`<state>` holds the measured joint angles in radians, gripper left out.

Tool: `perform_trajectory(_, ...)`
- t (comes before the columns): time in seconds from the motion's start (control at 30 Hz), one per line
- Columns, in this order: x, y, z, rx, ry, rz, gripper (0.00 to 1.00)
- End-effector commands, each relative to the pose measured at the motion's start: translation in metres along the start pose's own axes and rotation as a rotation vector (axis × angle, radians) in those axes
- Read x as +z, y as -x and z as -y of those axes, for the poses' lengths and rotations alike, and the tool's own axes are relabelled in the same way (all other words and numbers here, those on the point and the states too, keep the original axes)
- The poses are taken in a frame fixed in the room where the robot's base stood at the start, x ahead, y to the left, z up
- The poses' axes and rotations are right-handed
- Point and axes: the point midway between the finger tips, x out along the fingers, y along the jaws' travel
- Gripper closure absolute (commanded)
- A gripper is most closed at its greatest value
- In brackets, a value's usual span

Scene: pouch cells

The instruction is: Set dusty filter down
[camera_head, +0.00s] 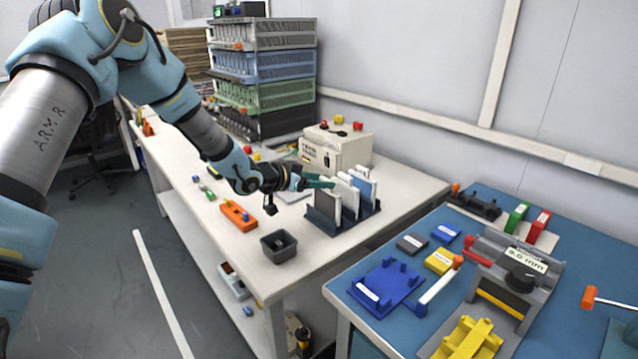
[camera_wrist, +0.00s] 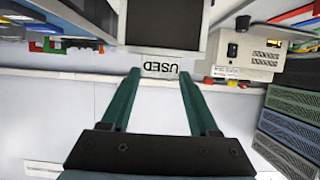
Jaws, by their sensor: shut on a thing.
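My gripper (camera_head: 322,182) is shut on a filter with a grey face and a white frame (camera_wrist: 165,25). In the wrist view, the green fingers (camera_wrist: 160,72) close on its white edge, which has a label reading USED. In the head view, the grey-faced filter (camera_head: 327,204) is upright at the near left end of a dark blue slotted rack (camera_head: 322,223). Whether its bottom rests in a slot is hidden. Other upright panels, white and blue (camera_head: 364,190), stand in the rack behind it.
A beige instrument box (camera_head: 338,148) stands just behind the rack. A small dark bin (camera_head: 279,246) and an orange tool (camera_head: 238,216) lie on the white bench (camera_head: 318,264). Stacked crates (camera_head: 262,65) stand at the back. A blue-topped table with several parts is to the right.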

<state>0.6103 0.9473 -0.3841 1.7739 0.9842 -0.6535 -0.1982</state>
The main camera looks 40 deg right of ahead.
Motion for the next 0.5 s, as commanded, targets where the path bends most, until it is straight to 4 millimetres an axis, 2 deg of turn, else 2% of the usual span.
perform_trajectory(0.1, 0.009, -0.004, 0.0001, -0.001, 0.0, -0.001, 1.0)
perform_trajectory(0.4, 0.0121, -0.0052, 0.0002, -0.001, 0.0, -0.001, 1.0)
perform_trajectory(0.43, 0.0115, -0.0049, 0.0002, -0.001, -0.001, -0.001, 0.37)
perform_trajectory(0.5, 0.0111, -0.0047, 0.0002, -0.001, -0.001, -0.001, 0.29)
